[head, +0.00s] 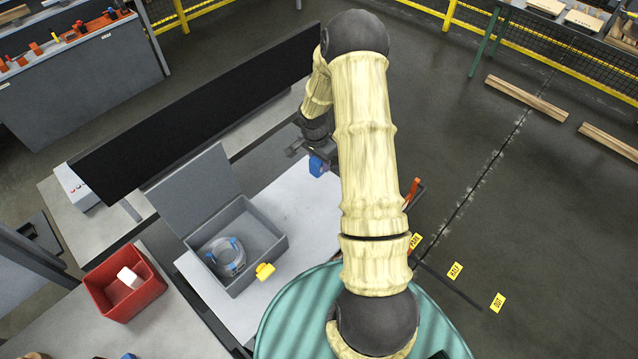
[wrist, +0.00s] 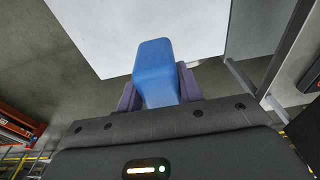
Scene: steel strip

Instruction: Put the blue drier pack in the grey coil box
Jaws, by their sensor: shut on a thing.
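The blue drier pack (wrist: 155,70) is between the two fingers of my gripper (wrist: 160,88) in the wrist view, and the fingers are shut on it. In the head view the pack (head: 317,166) hangs below my gripper (head: 309,157), over or near the far right part of the white table; its height is hard to tell. The grey coil box (head: 272,262) stands open on that table, to the left of and nearer than my gripper. Its lid (head: 190,190) is raised on the far left side. A coil with blue ties (head: 224,257) lies in its left part; the right part looks bare.
A yellow tag or latch (head: 265,271) sticks out at the box's front. A long black panel (head: 200,105) stands behind the box. A red bin (head: 125,292) with a white block is at lower left. The white table (head: 300,215) is clear between box and gripper.

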